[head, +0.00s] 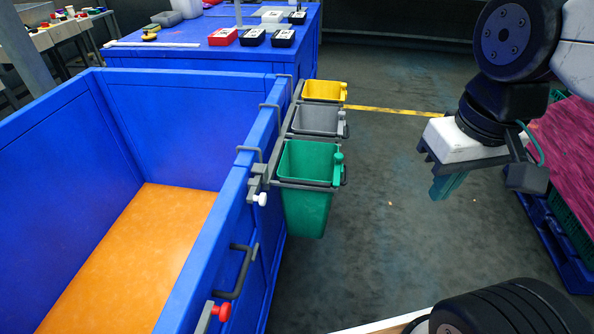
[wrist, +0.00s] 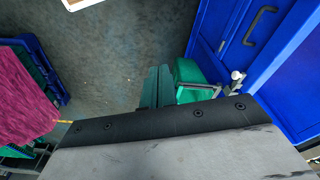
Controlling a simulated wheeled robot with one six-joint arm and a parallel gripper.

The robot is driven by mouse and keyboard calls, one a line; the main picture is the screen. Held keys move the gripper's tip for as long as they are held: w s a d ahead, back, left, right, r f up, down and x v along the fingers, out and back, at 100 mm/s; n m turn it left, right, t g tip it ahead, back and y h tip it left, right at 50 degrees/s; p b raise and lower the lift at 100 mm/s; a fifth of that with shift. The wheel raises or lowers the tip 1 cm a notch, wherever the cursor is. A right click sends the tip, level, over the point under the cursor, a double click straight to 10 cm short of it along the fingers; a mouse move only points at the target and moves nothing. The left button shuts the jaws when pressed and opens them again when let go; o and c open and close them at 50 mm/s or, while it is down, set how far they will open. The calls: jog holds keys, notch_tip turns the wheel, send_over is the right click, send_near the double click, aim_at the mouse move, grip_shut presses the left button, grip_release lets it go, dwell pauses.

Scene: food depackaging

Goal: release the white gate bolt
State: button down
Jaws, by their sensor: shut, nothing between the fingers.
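The white gate bolt (head: 262,199) has a round white knob on a grey bracket, on the outer face of the blue bin wall near its top edge. In the wrist view the white knob (wrist: 236,75) shows right of centre, beside the green bucket. My gripper (head: 443,190) hangs in the air to the right of the bolt, pointing down, well apart from it. Its green fingers (wrist: 158,86) are shut with nothing between them. A red knob (head: 222,311) sits on a similar fitting lower on the same wall.
Yellow (head: 324,91), grey (head: 316,121) and green (head: 306,205) buckets hang on the wall beside the bolt. A grey handle (head: 241,272) sticks out between the two knobs. A crate with magenta contents (head: 568,140) stands at right. Floor between is clear.

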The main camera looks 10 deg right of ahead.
jog(key=shift+d, duration=0.3)
jog(key=w+a+r+m+g+y, duration=0.15)
jog(key=w+a, duration=0.25)
jog(key=w, duration=0.5)
jog(key=w+a+m+g+y, duration=0.1)
jog(key=w+a+m+g, duration=0.15)
jog(key=w, duration=0.75)
jog(key=w+a+f+m+g, duration=0.1)
jog(key=w+a+f, duration=0.5)
jog(key=w, duration=0.2)
jog(key=w+a+f+m+g, duration=0.1)
jog(key=w+a+f, duration=0.4)
jog(key=w, duration=0.3)
jog(key=shift+w+a+f+g+y, duration=0.15)
jog(key=shift+a+f+g+y, duration=0.25)
jog(key=shift+f, duration=0.5)
